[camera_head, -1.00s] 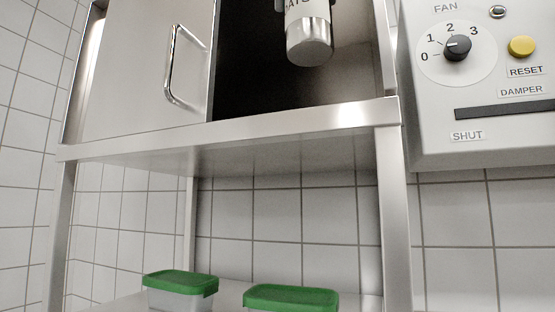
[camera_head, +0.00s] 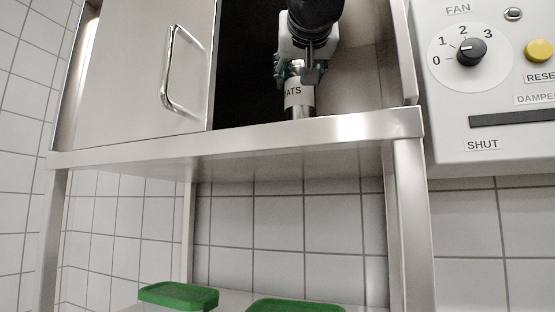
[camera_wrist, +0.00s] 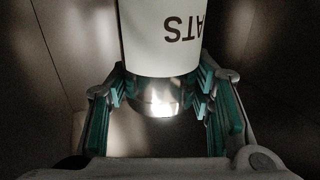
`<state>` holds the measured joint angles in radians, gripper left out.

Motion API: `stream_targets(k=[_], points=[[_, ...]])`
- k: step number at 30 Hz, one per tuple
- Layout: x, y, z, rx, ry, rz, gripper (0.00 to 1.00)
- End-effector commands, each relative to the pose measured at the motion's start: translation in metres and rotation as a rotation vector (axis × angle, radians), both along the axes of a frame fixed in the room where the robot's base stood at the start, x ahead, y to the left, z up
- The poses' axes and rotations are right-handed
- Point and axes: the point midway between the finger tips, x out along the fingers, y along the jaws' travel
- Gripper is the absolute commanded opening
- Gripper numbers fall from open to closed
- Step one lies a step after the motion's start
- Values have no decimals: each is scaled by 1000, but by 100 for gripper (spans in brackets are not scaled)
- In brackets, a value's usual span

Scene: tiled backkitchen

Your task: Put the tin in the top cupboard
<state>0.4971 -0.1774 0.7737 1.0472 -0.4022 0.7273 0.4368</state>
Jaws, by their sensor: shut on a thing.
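The tin (camera_head: 300,97), silver with a white label ending in "ATS", is upright inside the open right part of the top cupboard (camera_head: 262,142). Its lower end reaches down to the cupboard's front edge, which hides its base; I cannot tell whether it touches the floor. My gripper (camera_head: 299,76) is shut on the tin's upper part. In the wrist view the tin (camera_wrist: 163,40) sits between my teal-padded fingers (camera_wrist: 160,90), with the label upside down.
A sliding door with a bar handle (camera_head: 170,70) covers the cupboard's left part. A steel post (camera_head: 408,220) and a fan control panel (camera_head: 480,100) are on the right. Two green-lidded boxes (camera_head: 178,296) (camera_head: 295,306) stand on the shelf below.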

Motion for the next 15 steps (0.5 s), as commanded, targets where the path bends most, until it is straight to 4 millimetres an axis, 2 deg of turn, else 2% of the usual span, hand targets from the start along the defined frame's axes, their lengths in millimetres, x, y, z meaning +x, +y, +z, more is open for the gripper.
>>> stream_targets(k=[5,15], points=[[8,0,-2,-1,-3,0,1],[7,0,-32,-2,-4,0,1]])
